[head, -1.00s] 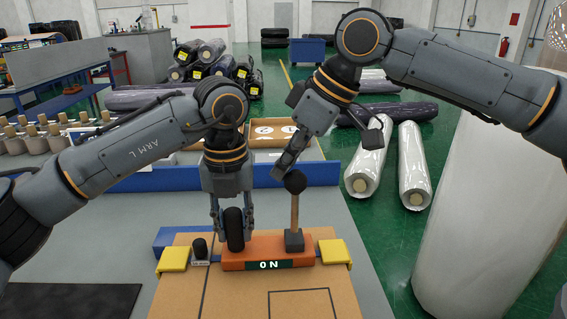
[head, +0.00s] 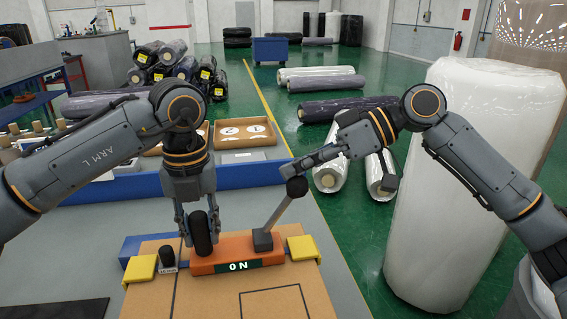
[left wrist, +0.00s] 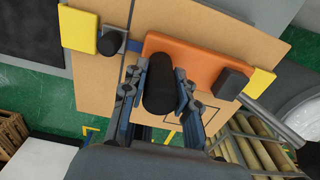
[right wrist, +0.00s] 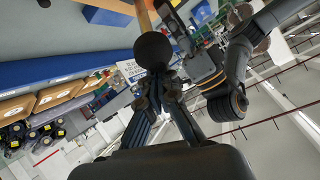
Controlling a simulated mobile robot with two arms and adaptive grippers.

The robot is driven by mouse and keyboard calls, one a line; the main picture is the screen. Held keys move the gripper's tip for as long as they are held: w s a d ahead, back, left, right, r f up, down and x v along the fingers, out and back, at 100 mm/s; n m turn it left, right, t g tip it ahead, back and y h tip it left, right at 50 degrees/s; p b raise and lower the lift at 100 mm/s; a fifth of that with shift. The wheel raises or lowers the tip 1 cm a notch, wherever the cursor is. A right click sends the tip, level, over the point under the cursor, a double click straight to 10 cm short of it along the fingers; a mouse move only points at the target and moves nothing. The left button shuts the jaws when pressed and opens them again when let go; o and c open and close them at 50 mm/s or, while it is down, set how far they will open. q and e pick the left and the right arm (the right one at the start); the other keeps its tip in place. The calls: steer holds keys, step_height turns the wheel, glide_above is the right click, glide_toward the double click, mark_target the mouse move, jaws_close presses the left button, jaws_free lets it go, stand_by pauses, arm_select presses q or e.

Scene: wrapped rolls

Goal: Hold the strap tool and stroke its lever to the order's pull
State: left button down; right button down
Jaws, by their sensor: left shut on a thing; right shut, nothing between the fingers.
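The orange strap tool (head: 215,263) sits on a cardboard box (head: 255,300); its display (head: 238,266) reads 0 N. My left gripper (head: 199,234) is shut on the tool's upright black handle (head: 200,232), which shows between the fingers in the left wrist view (left wrist: 158,85). The tool's grey lever (head: 279,212) leans to the right and ends in a black ball knob (head: 297,187). My right gripper (head: 299,172) is shut and empty, its fingertips right at the knob. In the right wrist view the knob (right wrist: 152,50) is just past the fingertips; contact is unclear.
Yellow corner pieces (head: 140,268) (head: 303,248) flank the tool. A small black knob (head: 167,254) stands left of it. A tall wrapped roll (head: 450,180) rises at the right. A blue rail (head: 100,195) and cartons (head: 245,134) lie behind.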

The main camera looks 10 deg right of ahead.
steer(key=shift+d+f+y, duration=0.7)
steer(key=shift+f+y, duration=0.05)
steer(key=shift+y, duration=0.35)
steer(key=shift+d+f+y, duration=0.15)
steer(key=shift+d+y, duration=0.2)
steer(key=shift+y, duration=0.15)
steer(key=shift+d, duration=0.1)
steer(key=r+v, duration=0.2)
steer(key=v, duration=0.8)
steer(key=shift+a, duration=0.25)
steer(key=shift+a, duration=0.1)
stand_by(0.9)
